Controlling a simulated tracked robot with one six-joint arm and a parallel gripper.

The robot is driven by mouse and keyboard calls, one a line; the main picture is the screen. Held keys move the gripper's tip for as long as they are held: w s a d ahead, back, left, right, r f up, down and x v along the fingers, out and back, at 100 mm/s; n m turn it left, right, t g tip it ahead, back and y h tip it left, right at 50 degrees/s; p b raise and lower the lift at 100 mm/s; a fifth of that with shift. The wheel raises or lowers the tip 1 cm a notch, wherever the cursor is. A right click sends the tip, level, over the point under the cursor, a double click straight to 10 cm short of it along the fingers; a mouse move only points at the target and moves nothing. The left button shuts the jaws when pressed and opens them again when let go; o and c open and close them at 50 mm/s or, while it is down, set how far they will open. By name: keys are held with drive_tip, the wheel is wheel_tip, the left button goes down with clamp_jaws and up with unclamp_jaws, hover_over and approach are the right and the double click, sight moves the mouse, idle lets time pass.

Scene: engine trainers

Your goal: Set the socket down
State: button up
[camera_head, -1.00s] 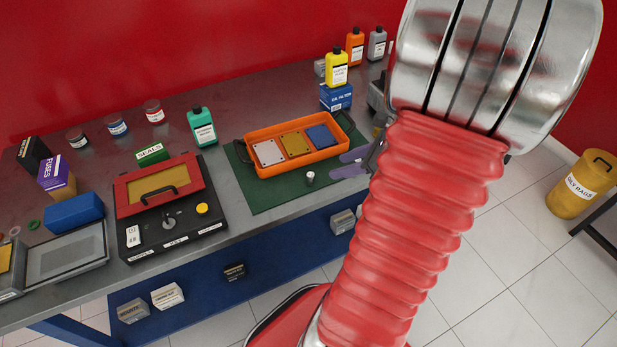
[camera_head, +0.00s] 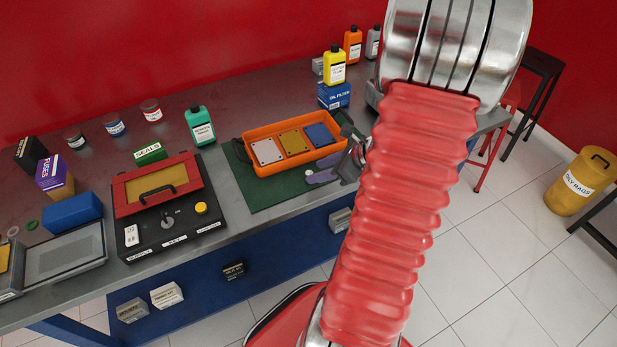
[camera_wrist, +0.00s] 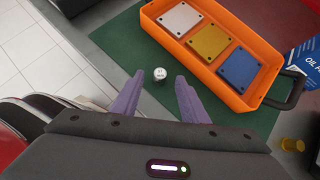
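The socket (camera_wrist: 160,74) is a small pale metal cylinder. In the wrist view it appears on the green mat (camera_wrist: 119,50), beside the orange tray. My gripper (camera_wrist: 160,79) is open, its two purple fingers spread on either side of the socket, with a visible gap on both sides. In the head view my gripper (camera_head: 323,172) is over the right part of the mat, close to the tray's front side.
The orange tray (camera_head: 262,134) holds white, yellow and blue plates. It also shows in the wrist view (camera_wrist: 196,66). A blue oil filter box (camera_head: 334,96) and a yellow bottle (camera_head: 334,68) stand behind it. A black test box (camera_head: 172,225) is left.

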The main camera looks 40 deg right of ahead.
sight(310, 173)
drive_tip(key=shift+x, duration=2.6)
drive_tip(key=shift+c, duration=0.4)
clamp_jaws()
